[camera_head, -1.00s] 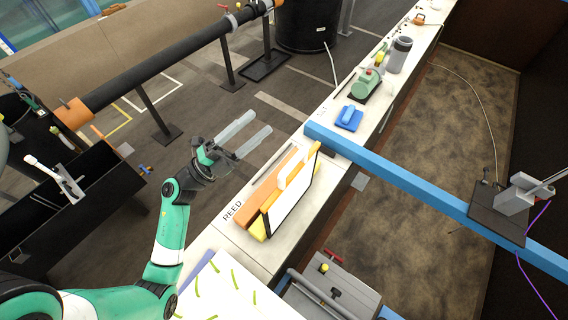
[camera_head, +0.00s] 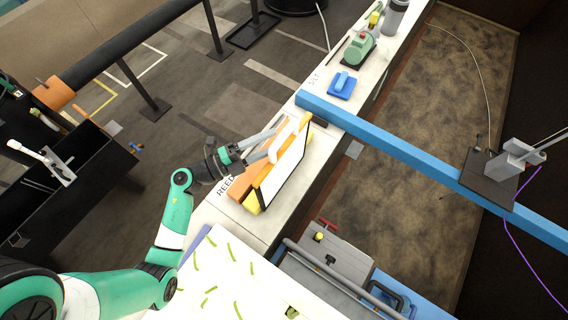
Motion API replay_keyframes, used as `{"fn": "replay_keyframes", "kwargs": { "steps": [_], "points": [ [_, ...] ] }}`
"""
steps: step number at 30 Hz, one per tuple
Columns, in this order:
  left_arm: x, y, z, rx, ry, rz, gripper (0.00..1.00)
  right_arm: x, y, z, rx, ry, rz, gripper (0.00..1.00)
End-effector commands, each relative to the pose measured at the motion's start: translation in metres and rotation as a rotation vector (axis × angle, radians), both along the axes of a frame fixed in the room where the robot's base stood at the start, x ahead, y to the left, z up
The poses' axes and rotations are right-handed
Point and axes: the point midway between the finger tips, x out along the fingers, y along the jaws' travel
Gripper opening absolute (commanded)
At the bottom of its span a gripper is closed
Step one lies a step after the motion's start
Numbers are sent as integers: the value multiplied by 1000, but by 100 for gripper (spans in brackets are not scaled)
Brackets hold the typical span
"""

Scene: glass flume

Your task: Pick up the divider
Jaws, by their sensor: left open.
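The divider, a white panel with a dark edge (camera_head: 287,170), stands tilted on the white bench top among orange and yellow blocks (camera_head: 243,190). A white handle-like bar (camera_head: 286,135) shows at its upper side. My left gripper (camera_head: 272,144) is open, with its two long grey fingers pointing right at this bar. The fingertips overlap the bar and the orange block in the picture; I cannot tell whether they touch. Part of the orange block is hidden behind the fingers. My right gripper is out of view.
A blue beam (camera_head: 400,160) crosses the bench just beyond the divider. A blue float tool (camera_head: 342,84) and a green pump (camera_head: 357,50) stand farther along. A white sheet with green strips (camera_head: 225,268) lies nearer, and a grey box (camera_head: 325,262) is at the lower right.

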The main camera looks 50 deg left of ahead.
Motion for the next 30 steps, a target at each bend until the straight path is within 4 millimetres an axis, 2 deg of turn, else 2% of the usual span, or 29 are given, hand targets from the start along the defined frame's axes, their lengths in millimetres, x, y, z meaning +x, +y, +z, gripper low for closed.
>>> {"fn": "replay_keyframes", "kwargs": {
  "steps": [6,8,16,26,30],
  "points": [
    [36,-10,6,2,-2,-5,62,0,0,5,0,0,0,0],
    [42,-12,6,2,-1,-4,62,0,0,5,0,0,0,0],
    [45,-12,6,1,0,-1,60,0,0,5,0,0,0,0],
    [45,-12,6,1,0,-1,1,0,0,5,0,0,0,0],
    [45,-12,6,1,0,-1,0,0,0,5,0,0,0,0]
  ]
}}
